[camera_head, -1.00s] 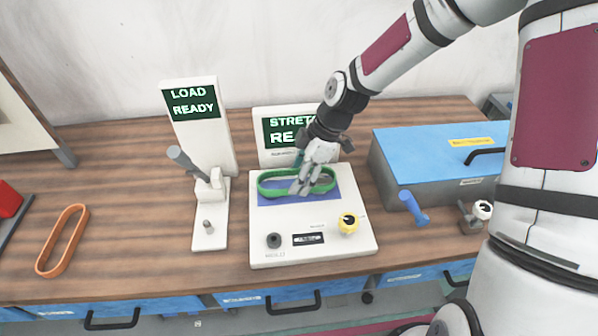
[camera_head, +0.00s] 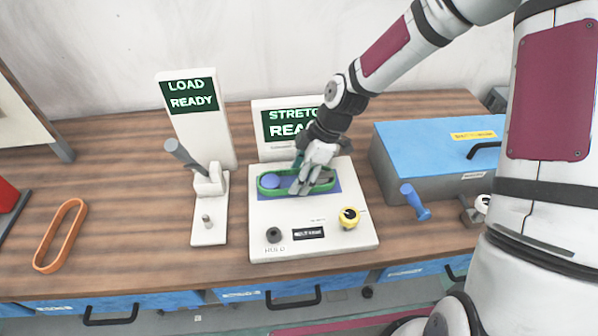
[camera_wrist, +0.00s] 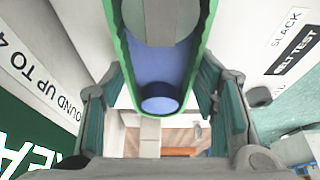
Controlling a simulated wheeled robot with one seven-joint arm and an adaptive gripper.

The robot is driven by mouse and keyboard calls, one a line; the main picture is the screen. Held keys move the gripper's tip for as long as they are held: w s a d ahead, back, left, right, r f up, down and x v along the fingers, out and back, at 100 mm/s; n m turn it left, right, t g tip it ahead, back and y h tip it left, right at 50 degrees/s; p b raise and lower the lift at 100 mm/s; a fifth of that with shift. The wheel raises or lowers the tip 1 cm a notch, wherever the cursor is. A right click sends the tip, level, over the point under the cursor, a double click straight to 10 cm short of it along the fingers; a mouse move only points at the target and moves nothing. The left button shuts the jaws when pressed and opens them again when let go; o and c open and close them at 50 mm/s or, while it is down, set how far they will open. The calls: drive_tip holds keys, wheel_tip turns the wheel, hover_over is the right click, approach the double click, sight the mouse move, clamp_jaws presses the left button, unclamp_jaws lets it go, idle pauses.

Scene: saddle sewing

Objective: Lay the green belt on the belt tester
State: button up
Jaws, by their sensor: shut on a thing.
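The green belt (camera_head: 263,190) is a long loop at the blue pad of the white belt tester (camera_head: 345,250). A round blue post (camera_head: 271,181) shows inside the loop's left part. My gripper (camera_head: 305,188) is shut on the green belt, right of that post and low over the pad. In the wrist view the belt (camera_wrist: 116,45) runs between my jaws (camera_wrist: 165,105), with a blue disc (camera_wrist: 160,98) inside it. My fingers hide part of the loop; I cannot tell whether the belt touches the pad.
A white load stand (camera_head: 209,235) with a grey lever is left of the tester, and an orange belt (camera_head: 47,258) lies farther left. A blue box (camera_head: 425,140) and a blue-handled tool (camera_head: 412,199) are to the right. The tester's screen stands behind my gripper.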

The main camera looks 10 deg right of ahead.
drive_tip(key=o, duration=1.3)
drive_tip(key=shift+f, duration=0.1)
drive_tip(key=v, duration=1.2)
drive_tip(key=s+d+r+m+t+h, duration=0.1)
drive_tip(key=s+d+r+m, duration=0.1)
drive_tip(key=s+r+m, duration=0.4)
drive_tip(key=s+d+r+m+t+h, duration=0.2)
drive_tip(key=s+d+r+m, duration=0.1)
drive_tip(key=s+r+m, duration=0.3)
drive_tip(key=s+d+r+m+t+h, duration=0.1)
drive_tip(key=s+d+r+m+t, duration=0.1)
drive_tip(key=s+r+m, duration=0.4)
drive_tip(key=shift+s+d+r+h, duration=0.15)
drive_tip(key=shift+s+d, duration=0.2)
drive_tip(key=shift+s, duration=0.7)
drive_tip(key=shift+s+d+f+h, duration=0.15)
drive_tip(key=shift+s+d, duration=0.15)
drive_tip(key=shift+s, duration=0.7)
